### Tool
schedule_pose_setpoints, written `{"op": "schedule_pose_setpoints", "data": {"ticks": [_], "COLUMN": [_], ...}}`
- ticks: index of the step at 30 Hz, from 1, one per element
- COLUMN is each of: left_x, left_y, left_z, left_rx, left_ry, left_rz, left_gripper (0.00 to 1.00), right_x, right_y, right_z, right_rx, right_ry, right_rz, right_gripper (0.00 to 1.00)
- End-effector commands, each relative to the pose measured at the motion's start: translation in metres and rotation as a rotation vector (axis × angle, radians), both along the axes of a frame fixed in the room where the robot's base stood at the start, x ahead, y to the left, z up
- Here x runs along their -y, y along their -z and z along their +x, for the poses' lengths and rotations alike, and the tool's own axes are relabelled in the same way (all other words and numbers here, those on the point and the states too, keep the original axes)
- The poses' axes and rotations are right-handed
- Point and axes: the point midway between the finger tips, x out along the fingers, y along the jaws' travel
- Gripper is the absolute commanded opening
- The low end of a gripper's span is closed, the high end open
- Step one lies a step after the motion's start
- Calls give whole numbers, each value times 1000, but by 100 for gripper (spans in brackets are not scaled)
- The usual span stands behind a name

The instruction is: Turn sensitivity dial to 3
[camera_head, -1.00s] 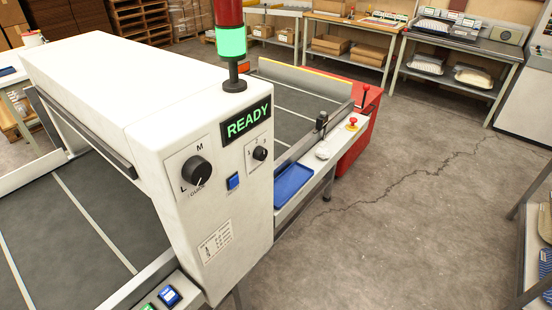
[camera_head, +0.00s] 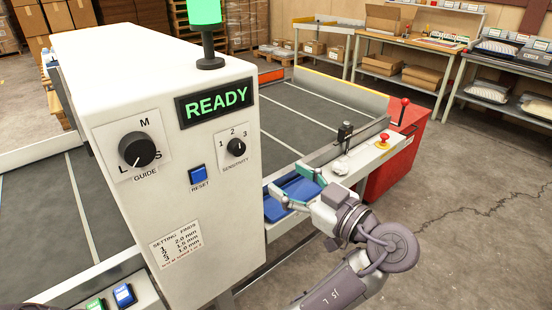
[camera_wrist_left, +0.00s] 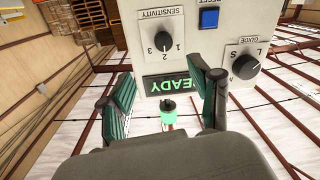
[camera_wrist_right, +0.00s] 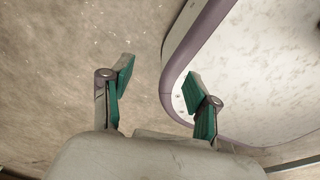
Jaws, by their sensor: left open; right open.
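The sensitivity dial (camera_head: 236,147) is a small black knob on the white machine's front panel, with 1, 2 and 3 printed around it. I cannot tell for sure which number its mark points at. My left gripper (camera_head: 297,186) is open and empty, in front of the panel, lower and to the right of the dial and apart from it. The left wrist view shows the dial (camera_wrist_left: 168,42) upside down, beyond the open fingers. My right gripper (camera_wrist_right: 160,82) is open and empty in the right wrist view; it is out of the head view.
The panel also carries a larger guide dial (camera_head: 138,149), a blue reset button (camera_head: 198,175), a READY display (camera_head: 215,104) and a settings label (camera_head: 175,243). A blue tray (camera_head: 277,208) lies behind my left gripper. A red emergency button (camera_head: 384,139) stands farther right.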

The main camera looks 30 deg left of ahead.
Motion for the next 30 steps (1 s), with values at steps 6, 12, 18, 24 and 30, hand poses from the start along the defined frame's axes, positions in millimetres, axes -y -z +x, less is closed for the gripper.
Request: {"op": "schedule_pose_setpoints", "data": {"ticks": [6,12,18,24,30], "left_x": [-26,-67,-104,-125,-130], "left_y": [-5,-6,-5,-3,-2], "left_z": [6,20,33,41,43], "left_rx": [11,7,6,5,5], "left_ry": [-11,-10,-10,-9,-6], "left_rz": [1,4,4,1,-1], "left_gripper": [63,63,63,63,63], "right_x": [-7,-11,-6,-3,-1], "right_y": [-9,-21,-30,-35,-35], "right_z": [0,0,0,0,0], "right_rx": [0,0,0,0,0], "right_ry": [1,0,-2,-2,-1], "right_rz": [8,13,8,3,2], "right_gripper": [60,60,60,60,60]}}
